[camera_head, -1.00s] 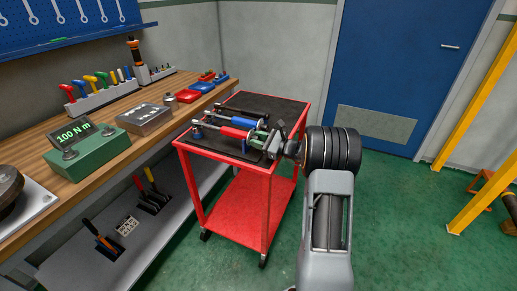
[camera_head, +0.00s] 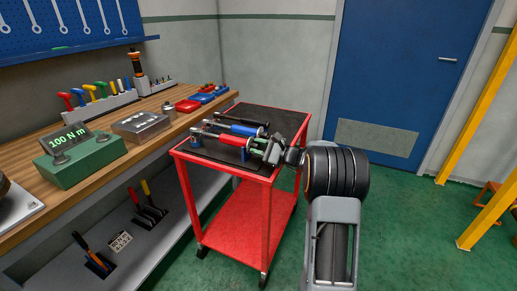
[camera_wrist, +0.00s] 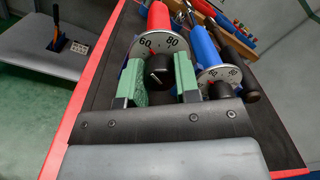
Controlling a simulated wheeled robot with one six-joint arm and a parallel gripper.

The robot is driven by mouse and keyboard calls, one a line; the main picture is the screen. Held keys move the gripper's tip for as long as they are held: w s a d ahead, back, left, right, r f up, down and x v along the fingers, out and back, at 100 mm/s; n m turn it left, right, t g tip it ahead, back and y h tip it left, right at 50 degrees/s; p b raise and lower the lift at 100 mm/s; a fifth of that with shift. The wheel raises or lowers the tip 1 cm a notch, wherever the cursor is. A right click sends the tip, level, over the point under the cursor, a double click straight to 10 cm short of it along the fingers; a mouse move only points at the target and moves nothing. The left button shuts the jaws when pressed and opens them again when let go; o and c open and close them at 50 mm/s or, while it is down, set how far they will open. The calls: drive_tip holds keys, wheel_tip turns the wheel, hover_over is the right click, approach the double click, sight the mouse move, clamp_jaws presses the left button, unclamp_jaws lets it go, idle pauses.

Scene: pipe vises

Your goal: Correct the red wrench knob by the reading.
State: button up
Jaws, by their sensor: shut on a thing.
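The red wrench (camera_head: 232,139) lies on the black mat of a red cart, its handle end toward my gripper. In the wrist view the red wrench (camera_wrist: 158,17) has a pale dial (camera_wrist: 158,43) marked 60 and 80, with a red mark between them. Its black knob (camera_wrist: 159,73) carries a white line. My gripper (camera_head: 269,149) is shut on this knob; in the wrist view its green-padded fingers (camera_wrist: 159,80) sit on both sides of it. The reading display (camera_head: 68,138) on a green box shows 100 N m.
A blue wrench (camera_head: 245,129) lies beside the red one, its dial (camera_wrist: 218,73) close to my right finger. A dark-handled tool (camera_head: 238,114) lies beyond. The workbench (camera_head: 120,155) stands left of the red cart (camera_head: 233,195).

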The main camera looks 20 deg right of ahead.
drive_tip(key=o, duration=0.9)
drive_tip(key=shift+o, duration=0.2)
drive_tip(key=v, duration=1.4)
drive_tip(key=shift+p, duration=0.45)
